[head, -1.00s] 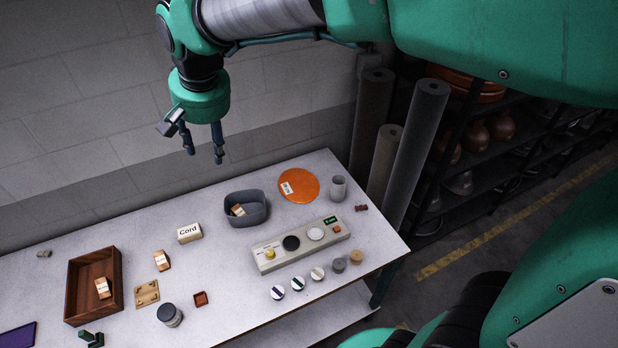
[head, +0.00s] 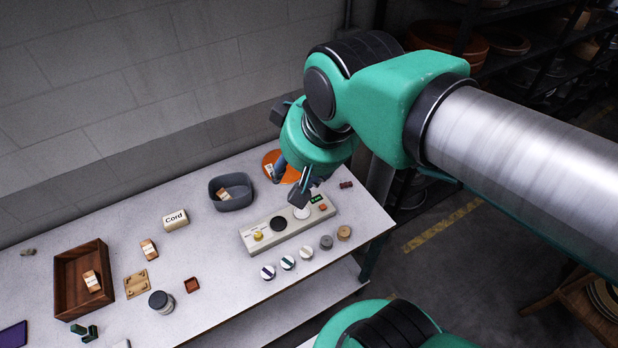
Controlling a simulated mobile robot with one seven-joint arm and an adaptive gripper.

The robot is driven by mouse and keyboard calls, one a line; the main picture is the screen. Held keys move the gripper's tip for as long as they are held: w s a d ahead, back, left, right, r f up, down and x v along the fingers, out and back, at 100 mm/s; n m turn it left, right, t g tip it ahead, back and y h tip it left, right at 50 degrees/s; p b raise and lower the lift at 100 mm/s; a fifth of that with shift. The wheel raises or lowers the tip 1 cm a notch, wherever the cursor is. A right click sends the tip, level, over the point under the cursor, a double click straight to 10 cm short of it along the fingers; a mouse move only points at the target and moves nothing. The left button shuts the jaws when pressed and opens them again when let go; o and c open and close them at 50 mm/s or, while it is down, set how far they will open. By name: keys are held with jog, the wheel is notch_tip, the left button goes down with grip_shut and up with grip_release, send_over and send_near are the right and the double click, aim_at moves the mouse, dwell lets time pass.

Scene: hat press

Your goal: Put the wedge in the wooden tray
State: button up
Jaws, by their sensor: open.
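The brown wooden tray (head: 106,270) stands at the left of the table with a small labelled tan block (head: 92,281) inside. A similar labelled block (head: 149,249) lies on the table right of the tray. Another (head: 223,194) lies in the grey bin (head: 236,200). These may be wedges; I cannot tell which piece is the task's wedge. My gripper (head: 289,184) is open and empty, its fingers pointing down, well right of the tray. It appears above the area between the orange disc (head: 270,160) and the control panel (head: 262,236).
A "Cord" box (head: 175,219), a flat wooden plate (head: 138,284), a small red dish (head: 192,285) and a lidded jar (head: 161,303) stand mid-table. Several round pieces line the front edge. Green blocks (head: 84,331) lie before the tray. Bare table shows between the box and bin.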

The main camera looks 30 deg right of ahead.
jog(key=shift+s+d+f, duration=0.3)
jog(key=shift+s+f, duration=0.05)
jog(key=shift+s, duration=0.35)
jog(key=shift+s+d+f, duration=0.25)
jog(key=shift+s+f, duration=0.05)
jog(key=shift+s, duration=0.4)
notch_tip(320, 180, down, 10)
jog(key=b, duration=1)
jog(key=shift+f, duration=0.15)
